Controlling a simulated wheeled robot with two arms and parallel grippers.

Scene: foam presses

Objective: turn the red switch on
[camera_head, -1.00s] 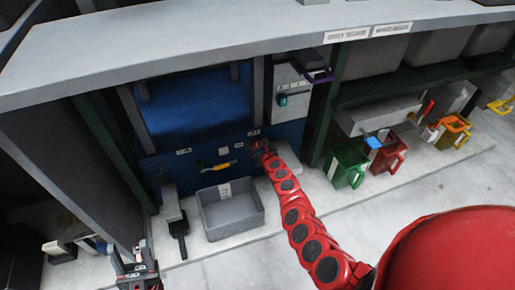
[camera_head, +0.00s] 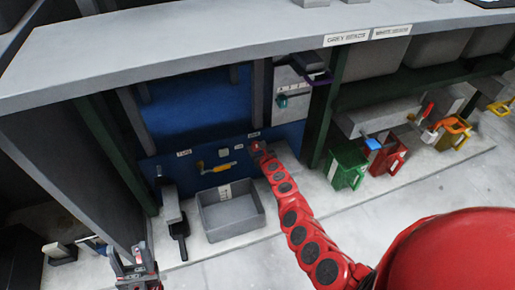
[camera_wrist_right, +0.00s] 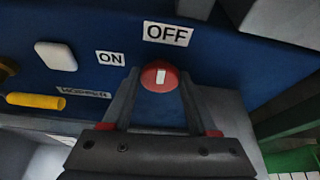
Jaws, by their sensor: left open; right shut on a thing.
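The red switch (camera_wrist_right: 158,73) is a round red knob with a white mark on the blue panel, seen in the right wrist view. Its white mark stands nearly upright, towards the OFF label (camera_wrist_right: 168,34); the ON label (camera_wrist_right: 110,58) is to its left. My right gripper (camera_wrist_right: 160,82) is shut on the knob, one finger on each side. In the head view my right gripper (camera_head: 258,148) is at the panel and hides the switch. My left gripper (camera_head: 136,266) is open and empty at the lower left, far from the switch.
A yellow handle (camera_wrist_right: 35,101) and a white button (camera_wrist_right: 56,55) are left of the switch on the panel. Green (camera_head: 347,167) and red (camera_head: 390,157) containers stand to the right.

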